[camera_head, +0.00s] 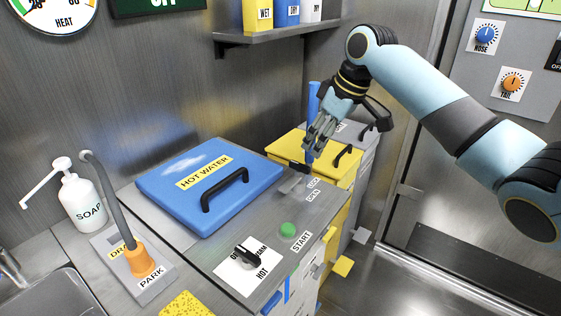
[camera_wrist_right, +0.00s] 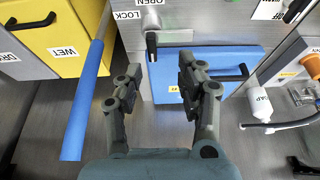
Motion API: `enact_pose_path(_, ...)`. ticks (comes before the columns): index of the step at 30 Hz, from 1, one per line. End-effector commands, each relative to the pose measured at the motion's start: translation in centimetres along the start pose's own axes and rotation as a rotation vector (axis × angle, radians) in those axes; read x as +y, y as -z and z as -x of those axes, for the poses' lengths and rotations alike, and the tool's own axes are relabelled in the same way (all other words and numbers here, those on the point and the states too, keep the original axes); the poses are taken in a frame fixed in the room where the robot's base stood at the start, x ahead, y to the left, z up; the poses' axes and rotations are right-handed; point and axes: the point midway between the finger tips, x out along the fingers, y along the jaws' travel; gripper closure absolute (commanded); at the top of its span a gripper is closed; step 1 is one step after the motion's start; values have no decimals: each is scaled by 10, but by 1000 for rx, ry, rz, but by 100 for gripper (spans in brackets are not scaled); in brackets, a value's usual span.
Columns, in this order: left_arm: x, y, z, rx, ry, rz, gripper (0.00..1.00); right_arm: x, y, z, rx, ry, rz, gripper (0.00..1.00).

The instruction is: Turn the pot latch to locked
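The pot latch is a small lever with a black tip (camera_head: 299,167) on the metal counter beside the blue HOT WATER lid (camera_head: 160,190). LOCK and OPEN labels (camera_head: 313,189) lie next to it. In the right wrist view the latch (camera_wrist_right: 151,44) shows a pale pivot and a black end, near the upside-down labels. My right gripper (camera_head: 313,148) is above and close to the latch in the head view. In the right wrist view its fingers (camera_wrist_right: 160,76) are apart, with nothing between their tips. Contact with the latch cannot be told. My left gripper is out of view.
A blue upright bar (camera_head: 313,100) stands close to my right gripper. Yellow WET (camera_head: 286,143) and grey lids with black handles are behind. A black knob (camera_head: 247,257), green START button (camera_head: 288,229) and soap bottle (camera_head: 82,205) stand nearer. Floor is open at right.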

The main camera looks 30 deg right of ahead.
Motion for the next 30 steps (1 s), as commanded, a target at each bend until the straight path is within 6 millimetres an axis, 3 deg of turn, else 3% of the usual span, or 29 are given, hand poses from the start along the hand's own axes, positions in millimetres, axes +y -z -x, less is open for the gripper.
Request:
enact_pose_path(2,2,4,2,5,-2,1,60,8,12,12,19,-17,1,62)
enact_pose_path(5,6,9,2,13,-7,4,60,9,16,7,27,-18,1,62)
enact_pose_path(18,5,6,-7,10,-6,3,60,9,17,-75,25,-17,-1,62)
enact_pose_path(24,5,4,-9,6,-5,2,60,10,18,-93,25,-19,0,62)
enact_pose_path(30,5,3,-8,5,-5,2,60,10,18,-95,26,-20,1,62)
